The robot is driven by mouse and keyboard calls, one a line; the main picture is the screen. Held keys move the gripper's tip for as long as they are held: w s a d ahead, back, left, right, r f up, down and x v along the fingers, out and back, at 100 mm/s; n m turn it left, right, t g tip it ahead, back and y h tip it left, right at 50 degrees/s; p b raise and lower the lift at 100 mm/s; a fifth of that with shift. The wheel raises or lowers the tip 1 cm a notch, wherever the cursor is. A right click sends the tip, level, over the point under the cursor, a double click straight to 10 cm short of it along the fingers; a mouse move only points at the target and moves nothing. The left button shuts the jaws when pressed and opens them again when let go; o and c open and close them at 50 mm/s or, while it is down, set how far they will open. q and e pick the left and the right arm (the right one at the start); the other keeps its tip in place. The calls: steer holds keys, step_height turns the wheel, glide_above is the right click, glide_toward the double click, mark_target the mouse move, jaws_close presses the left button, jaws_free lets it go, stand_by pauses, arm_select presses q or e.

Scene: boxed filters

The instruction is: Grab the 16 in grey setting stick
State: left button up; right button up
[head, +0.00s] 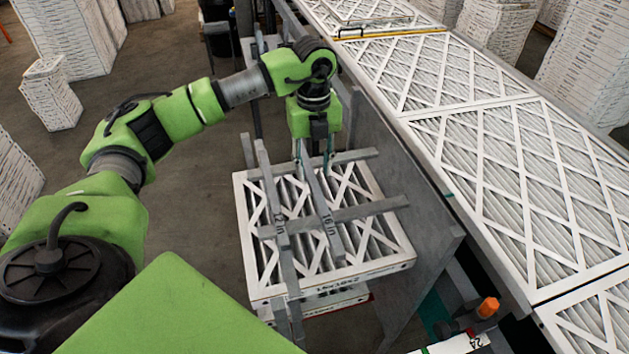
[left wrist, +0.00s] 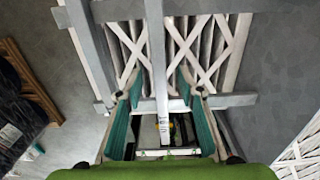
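The grey setting stick marked "16 in" (head: 322,207) lies above a boxed filter (head: 254,240), across grey cross bars (head: 362,210). It also shows in the left wrist view as a long grey bar (left wrist: 157,60) running down the middle. A similar stick marked "12 in" (head: 276,213) lies to its left. My left gripper (head: 315,160) points down at the far end of the 16 in stick. In the left wrist view, its teal-padded fingers (left wrist: 159,115) are apart, one on each side of the stick, with gaps. My right gripper is not in view.
A grey upright panel (head: 405,185) stands close right of the filter stack. Beyond it, a conveyor (head: 455,107) carries large white filters. An orange-tipped item (head: 488,307) is at the lower right. Stacks of filters (head: 50,95) stand on the floor at left.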

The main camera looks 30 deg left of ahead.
mark_target(313, 180)
arm_select(q)
steer(key=shift+f+p, duration=0.5)
steer(key=shift+f, duration=1.2)
jaws_close()
